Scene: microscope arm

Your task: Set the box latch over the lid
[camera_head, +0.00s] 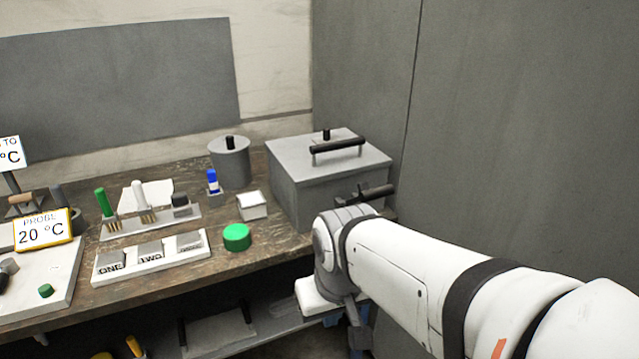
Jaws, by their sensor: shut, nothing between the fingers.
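The grey metal box (300,195) stands at the right end of the bench. Its flat lid (300,152) lies on top and looks closed, with a black bar handle (338,146) on it. A dark lever with a round grip, which looks like the latch (368,193), sticks out low at the box's front right, below the lid's edge. My arm partly hides its base. My gripper (358,338) seems to be the dark part hanging below my wrist, in front of the bench and apart from the box. It is shut and empty; its fingertips are hard to make out.
A grey lidded pot (231,165), a blue-capped bottle (212,182), a small white box (252,206) and a green button (237,237) stand left of the box. A labelled button panel (150,257) lies farther left. A grey wall (530,130) closes off the right.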

